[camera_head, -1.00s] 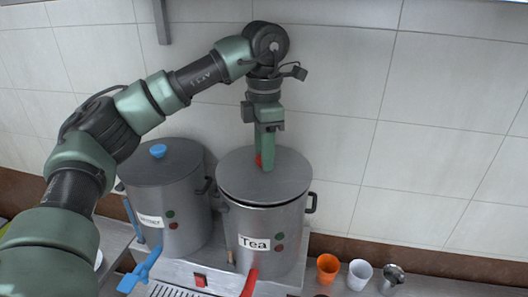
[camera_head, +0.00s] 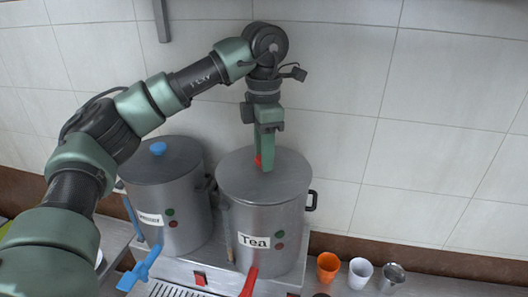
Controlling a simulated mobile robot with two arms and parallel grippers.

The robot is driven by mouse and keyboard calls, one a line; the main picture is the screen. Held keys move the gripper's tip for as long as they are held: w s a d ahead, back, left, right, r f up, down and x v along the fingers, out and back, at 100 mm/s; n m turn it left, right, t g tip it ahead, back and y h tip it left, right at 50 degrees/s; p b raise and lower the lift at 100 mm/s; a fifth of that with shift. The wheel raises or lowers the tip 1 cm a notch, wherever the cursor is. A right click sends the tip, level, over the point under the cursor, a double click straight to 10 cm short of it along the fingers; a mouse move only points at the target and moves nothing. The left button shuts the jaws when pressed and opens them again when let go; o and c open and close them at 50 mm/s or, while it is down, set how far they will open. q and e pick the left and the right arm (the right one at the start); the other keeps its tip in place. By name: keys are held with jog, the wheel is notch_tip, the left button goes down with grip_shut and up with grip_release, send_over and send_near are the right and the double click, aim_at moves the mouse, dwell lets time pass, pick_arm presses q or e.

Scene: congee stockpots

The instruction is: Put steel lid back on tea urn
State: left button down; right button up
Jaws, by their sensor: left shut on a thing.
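The tea urn (camera_head: 267,218) is a grey steel pot labelled "Tea", with a red tap handle (camera_head: 250,281) at its front. The steel lid (camera_head: 240,178) lies over the urn's mouth and looks level, with no clear gap at the rim. My left gripper (camera_head: 264,163) points down from above and is shut on the lid's red knob (camera_head: 258,160), which its fingers partly hide. My right gripper is not in view.
A second steel urn (camera_head: 185,220) with a blue-knobbed lid (camera_head: 158,149) and blue tap stands close at the left. An orange cup (camera_head: 328,267), a white cup (camera_head: 359,273) and a metal cup (camera_head: 392,277) stand at the right. A tiled wall (camera_head: 420,130) is behind.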

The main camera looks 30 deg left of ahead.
pick_arm(q)
jog(key=shift+f, duration=0.1)
dwell(0.3)
jog(key=shift+c, duration=1.9)
grip_release()
jog(key=shift+r+p, duration=0.8)
jog(key=shift+r, duration=0.25)
jog(key=shift+r+p, duration=0.35)
jog(key=shift+r, duration=1.6)
